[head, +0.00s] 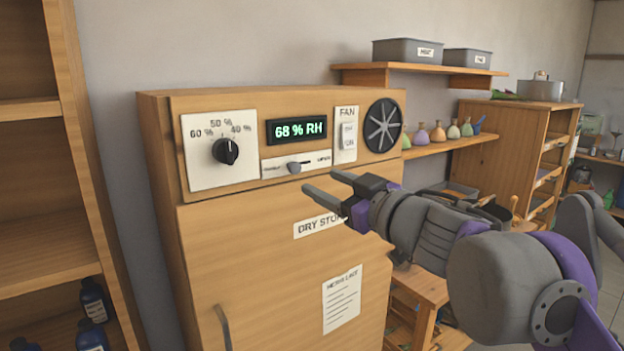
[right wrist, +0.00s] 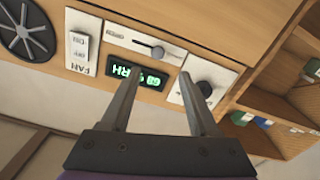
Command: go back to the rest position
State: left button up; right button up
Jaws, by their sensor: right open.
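My right gripper (head: 318,191) is open and empty in front of the wooden dry store cabinet (head: 255,260). Its fingers point left, just below the slider (head: 295,167) on the control panel. A gap shows between the two fingers. In the right wrist view the open fingers (right wrist: 158,75) reach toward the panel, with the display (right wrist: 138,76) and the dark knob (right wrist: 204,89) near the tips. The display (head: 297,130) reads 68 % RH. The knob (head: 226,151) sits on a white dial plate. My left gripper is not in view.
The fan switch (head: 348,138) and round fan grille (head: 383,126) are at the panel's right. An open wooden shelf (head: 75,120) with dark bottles (head: 94,300) stands at left. Wall shelves with grey bins (head: 408,51) and colored flasks (head: 438,134) are at right. A stool (head: 420,290) stands beside the cabinet.

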jog(key=shift+v, duration=0.95)
jog(key=s+d+f+m+h+p, duration=0.2)
jog(key=d+f+m+h, duration=0.35)
jog(key=d+f, duration=0.3)
jog(key=s+d+f+m+h+p, duration=0.2)
jog(key=s+d+f+m+h, duration=0.15)
jog(key=d+f+h, duration=0.55)
jog(key=s+a+f+g+y+p, duration=0.1)
jog(key=s+f+g, duration=0.3)
jog(key=s+f, duration=0.6)
jog(key=s+a+f+m+g+y+p, duration=0.1)
jog(key=s+f+g+y, duration=0.2)
jog(key=s+f, duration=0.7)
notch_tip(320, 180, down, 5)
jog(key=shift+a+f+g+p, duration=0.25)
jog(key=shift+g+p, duration=0.1)
jog(key=shift+g, duration=0.75)
jog(key=shift+w+r, duration=0.1)
